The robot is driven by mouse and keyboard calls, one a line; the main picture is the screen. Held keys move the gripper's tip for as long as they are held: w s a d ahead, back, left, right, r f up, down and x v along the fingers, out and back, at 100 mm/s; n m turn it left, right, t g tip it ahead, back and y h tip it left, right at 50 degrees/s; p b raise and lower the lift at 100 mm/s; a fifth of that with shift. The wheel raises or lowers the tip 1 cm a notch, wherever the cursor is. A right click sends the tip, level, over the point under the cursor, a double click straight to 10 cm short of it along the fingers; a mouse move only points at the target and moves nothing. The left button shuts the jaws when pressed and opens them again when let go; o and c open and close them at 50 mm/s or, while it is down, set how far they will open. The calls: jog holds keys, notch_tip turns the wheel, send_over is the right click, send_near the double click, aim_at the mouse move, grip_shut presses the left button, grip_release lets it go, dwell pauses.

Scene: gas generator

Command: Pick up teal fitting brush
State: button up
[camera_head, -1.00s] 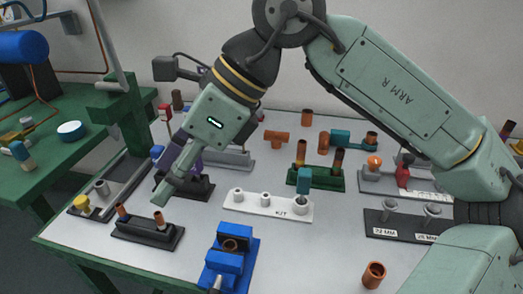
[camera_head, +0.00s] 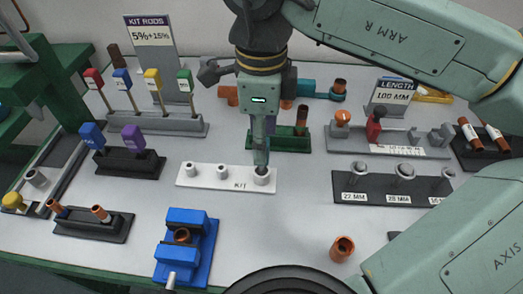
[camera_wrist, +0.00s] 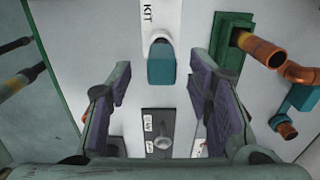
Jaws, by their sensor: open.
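The teal fitting brush (camera_wrist: 161,70) stands in the end cup of the white KIT holder (camera_wrist: 161,18) in the wrist view. The holder also shows in the head view (camera_head: 210,177), where my gripper hides most or all of the brush. My gripper (camera_head: 262,162) points down over the holder's right cup. In the wrist view my gripper (camera_wrist: 160,84) is open, with one dark-padded finger on each side of the brush and visible gaps between. I cannot tell how far down the fingers reach beside it.
A green stand (camera_head: 293,137) with copper pieces is just behind the holder. A black socket rack (camera_head: 385,188) lies to the right. A blue vise (camera_head: 187,240) stands in front, with purple and blue brushes (camera_head: 133,140) to the left.

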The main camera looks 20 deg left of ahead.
notch_tip(320, 180, down, 4)
jog(key=shift+f+p, duration=0.15)
jog(key=shift+p, duration=0.25)
jog(key=shift+c, duration=0.2)
jog(key=c, duration=1)
jog(key=shift+w, duration=0.1)
